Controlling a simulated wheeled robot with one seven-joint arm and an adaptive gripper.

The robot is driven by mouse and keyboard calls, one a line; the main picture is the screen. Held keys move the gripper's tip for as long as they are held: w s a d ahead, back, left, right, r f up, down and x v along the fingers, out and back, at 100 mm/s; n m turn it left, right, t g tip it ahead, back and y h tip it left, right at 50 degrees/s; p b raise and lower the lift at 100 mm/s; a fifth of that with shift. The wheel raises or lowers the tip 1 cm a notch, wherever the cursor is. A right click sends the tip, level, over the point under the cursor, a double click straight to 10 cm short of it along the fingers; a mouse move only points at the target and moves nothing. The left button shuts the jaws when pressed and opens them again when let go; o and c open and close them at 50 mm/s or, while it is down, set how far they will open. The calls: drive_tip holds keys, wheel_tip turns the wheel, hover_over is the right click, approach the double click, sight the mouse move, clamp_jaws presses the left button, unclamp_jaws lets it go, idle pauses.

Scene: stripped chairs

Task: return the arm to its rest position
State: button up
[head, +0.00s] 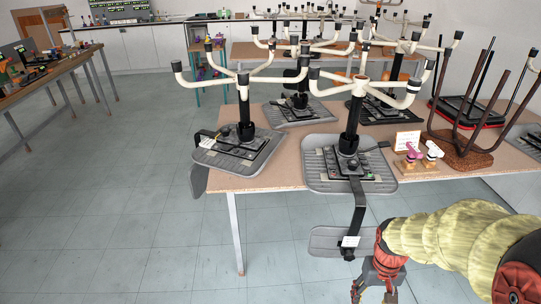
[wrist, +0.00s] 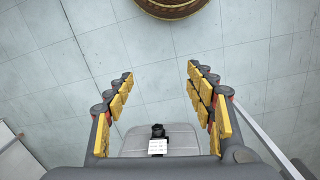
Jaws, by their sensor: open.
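My arm reaches in from the lower right in the head view, with a yellow sleeve and red joints. My gripper (head: 376,291) hangs at the bottom edge, in front of the table and low over the floor. In the wrist view my gripper (wrist: 160,100) has its yellow-padded fingers spread wide apart, with nothing between them. Beyond and below the fingers is a grey chair back (wrist: 185,140) with a white label (wrist: 157,147). The same grey chair back (head: 322,241) hangs off the table's front edge, just left of my gripper in the head view.
Several upturned stripped chairs stand on the wooden table (head: 262,181), their cream legs pointing up. A small white sign (head: 407,140) and pink-and-white figures (head: 410,157) sit on its right part. A workbench (head: 40,81) is at the left. The tiled floor (head: 130,200) between is clear.

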drive_tip(key=s+a+r+t+p, duration=0.1)
drive_tip(key=s+a+r+t, duration=0.1)
drive_tip(key=r, duration=0.6)
drive_tip(key=s+a+r+n+t+p, duration=0.1)
drive_tip(key=s+a+r+t, duration=0.1)
drive_tip(key=a+r, duration=0.3)
drive_tip(key=s+a+r+t+p, duration=0.1)
drive_tip(key=s+a+r+t, duration=0.1)
drive_tip(key=r, duration=1.1)
drive_tip(key=shift+a+r+n, duration=0.25)
drive_tip(key=shift+a+n, duration=0.15)
drive_tip(key=shift+a, duration=0.5)
